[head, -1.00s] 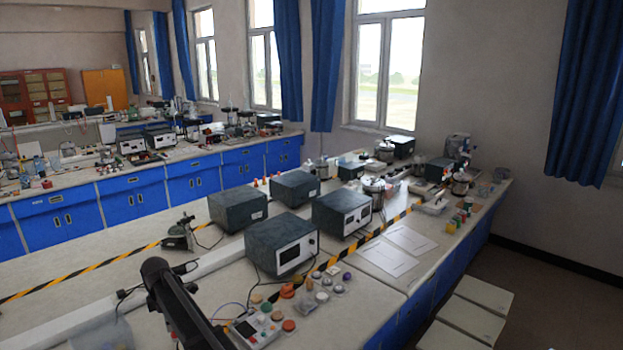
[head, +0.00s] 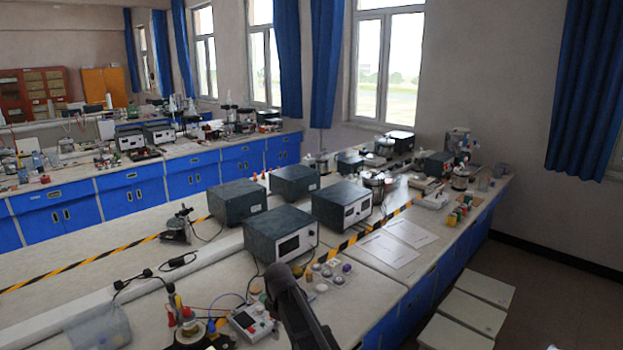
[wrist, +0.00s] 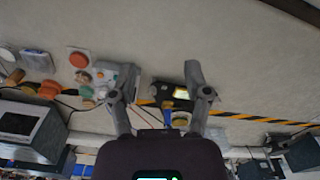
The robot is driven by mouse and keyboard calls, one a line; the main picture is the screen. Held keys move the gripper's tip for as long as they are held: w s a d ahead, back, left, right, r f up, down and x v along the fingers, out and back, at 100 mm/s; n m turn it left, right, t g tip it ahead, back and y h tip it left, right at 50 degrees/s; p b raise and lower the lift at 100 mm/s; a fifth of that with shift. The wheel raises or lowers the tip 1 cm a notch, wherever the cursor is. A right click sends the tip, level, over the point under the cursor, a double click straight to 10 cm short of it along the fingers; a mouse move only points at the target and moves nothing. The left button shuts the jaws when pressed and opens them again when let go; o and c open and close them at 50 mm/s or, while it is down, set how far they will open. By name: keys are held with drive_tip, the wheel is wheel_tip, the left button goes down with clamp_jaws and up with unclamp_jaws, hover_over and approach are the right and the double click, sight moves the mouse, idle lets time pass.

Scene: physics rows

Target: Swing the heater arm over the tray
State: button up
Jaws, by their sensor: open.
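No part that I can surely call the heater arm shows in either view, and I cannot tell which item is the tray. A clear shallow container (head: 98,328) lies at the bottom left of the near bench. A small apparatus with a round base and red parts (head: 186,325) stands to its right. My gripper (wrist: 155,82) shows in the wrist view, its two fingers apart with nothing held. Beyond the fingers lie a pale control box (wrist: 120,76) and a black device with a lit yellow panel (wrist: 176,92). In the head view my gripper is out of sight.
Dark instrument boxes (head: 281,238) stand in a group mid-bench. A meter with a white face (head: 249,321) lies by my arm, with cables nearby. Black-yellow tape (head: 95,263) crosses the bench. White sheets (head: 388,249) lie on clear bench at right, above pale stools (head: 478,290).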

drive_tip(key=s+d+f+m+b, duration=0.2)
drive_tip(key=s+d+m, duration=0.4)
drive_tip(key=d, duration=0.7)
drive_tip(key=s+d+f+m+b, duration=0.2)
drive_tip(key=s+d+m, duration=0.4)
drive_tip(key=s+d, duration=0.4)
drive_tip(key=d+f, duration=0.1)
drive_tip(key=d, duration=0.1)
drive_tip(key=shift+d, duration=0.35)
idle(0.6)
drive_tip(key=shift+c, duration=0.4)
